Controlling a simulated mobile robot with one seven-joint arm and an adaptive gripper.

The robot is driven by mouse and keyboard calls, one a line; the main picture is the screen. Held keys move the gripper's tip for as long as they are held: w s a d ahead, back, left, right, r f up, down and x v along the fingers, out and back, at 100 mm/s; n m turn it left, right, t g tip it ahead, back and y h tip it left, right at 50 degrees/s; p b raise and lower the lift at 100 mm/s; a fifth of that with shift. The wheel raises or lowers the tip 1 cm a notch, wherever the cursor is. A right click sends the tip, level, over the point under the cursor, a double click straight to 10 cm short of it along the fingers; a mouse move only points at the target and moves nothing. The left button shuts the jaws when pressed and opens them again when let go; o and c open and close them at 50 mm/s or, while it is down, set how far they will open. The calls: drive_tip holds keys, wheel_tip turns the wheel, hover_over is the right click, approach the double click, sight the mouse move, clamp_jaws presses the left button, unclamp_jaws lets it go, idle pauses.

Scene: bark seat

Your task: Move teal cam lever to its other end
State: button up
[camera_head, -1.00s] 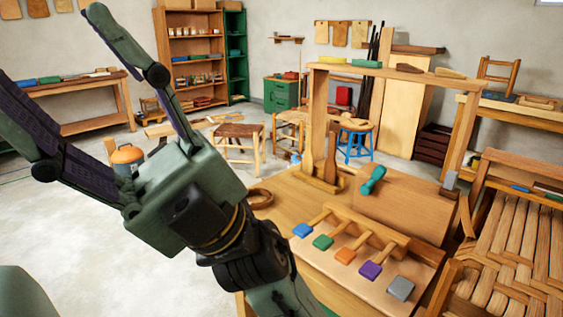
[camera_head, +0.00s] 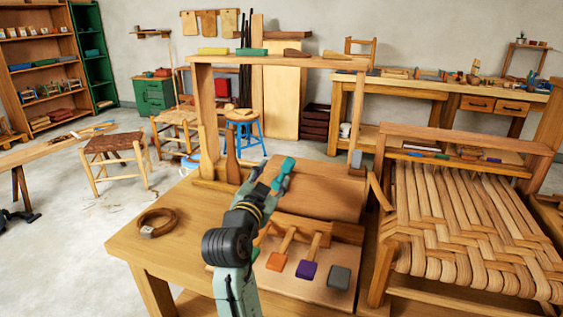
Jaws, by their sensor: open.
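The teal cam lever (camera_head: 286,171) shows beside the upper left part of the broad wooden board on the workbench. Its lower end is close to my gripper in the picture. My gripper (camera_head: 268,178) is seen from behind, foreshortened, pointing away over the bench. It is open, and nothing shows held in it. Its fingertips are small and partly hidden by its own body, so I cannot tell whether they touch the lever. The lever's mount is also hidden.
Wooden levers with orange (camera_head: 276,261), purple (camera_head: 306,270) and grey (camera_head: 339,277) ends lie at the bench front; my arm covers others. A wooden frame (camera_head: 290,60) rises behind. A woven seat (camera_head: 470,225) stands right. A brown ring (camera_head: 157,221) lies left on the bench (camera_head: 135,243).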

sight(289, 164)
drive_tip(key=shift+m+h, duration=0.3)
drive_tip(key=p+x, duration=0.1)
drive_tip(key=x, duration=0.2)
drive_tip(key=f+p+x, duration=0.1)
drive_tip(key=x, duration=0.3)
drive_tip(key=d+p+x, duration=0.1)
drive_tip(key=x, duration=0.3)
drive_tip(key=shift+d+f, duration=0.15)
drive_tip(key=shift+f, duration=0.05)
drive_tip(key=shift+c, duration=0.2)
clamp_jaws()
